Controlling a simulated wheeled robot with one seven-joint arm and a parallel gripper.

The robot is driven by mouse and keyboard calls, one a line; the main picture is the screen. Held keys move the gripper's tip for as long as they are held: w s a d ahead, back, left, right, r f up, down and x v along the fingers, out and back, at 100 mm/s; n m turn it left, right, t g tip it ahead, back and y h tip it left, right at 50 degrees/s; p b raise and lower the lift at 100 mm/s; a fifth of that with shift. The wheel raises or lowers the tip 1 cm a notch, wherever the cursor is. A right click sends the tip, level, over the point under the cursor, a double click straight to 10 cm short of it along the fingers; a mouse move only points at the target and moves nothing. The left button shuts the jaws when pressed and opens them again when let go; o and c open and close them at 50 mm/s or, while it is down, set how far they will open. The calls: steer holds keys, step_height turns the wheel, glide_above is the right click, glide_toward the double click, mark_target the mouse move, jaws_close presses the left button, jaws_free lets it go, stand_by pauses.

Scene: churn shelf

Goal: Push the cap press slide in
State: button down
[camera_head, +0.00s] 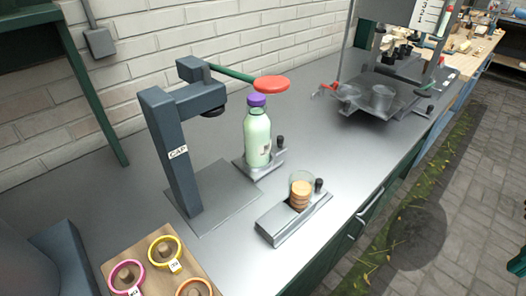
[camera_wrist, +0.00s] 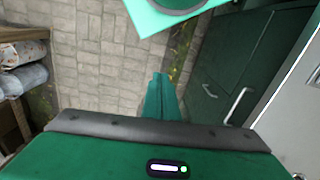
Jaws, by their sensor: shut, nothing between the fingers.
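The cap press (camera_head: 172,150), a dark blue-grey frame labelled CAP, stands on the bench in the head view. Its lever ends in a red knob (camera_head: 271,84). A pale green bottle (camera_head: 257,137) with a purple cap (camera_head: 256,100) stands upright on a grey slide (camera_head: 248,171) with a black knob (camera_head: 280,141). The slide and bottle sit to the right of the press head (camera_head: 211,110), not under it. My gripper (camera_wrist: 160,77) shows only in the wrist view, shut and empty, over the paving and away from the press.
A grey block (camera_head: 283,226) holding a clear cup of tan discs (camera_head: 300,192) is in front of the slide. A board with coloured rings (camera_head: 164,249) lies at the lower left. Another station (camera_head: 382,97) stands farther right. Green cabinets (camera_wrist: 228,75) show in the wrist view.

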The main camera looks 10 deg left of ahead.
steer(key=shift+w+f, duration=0.25)
steer(key=shift+w, duration=0.35)
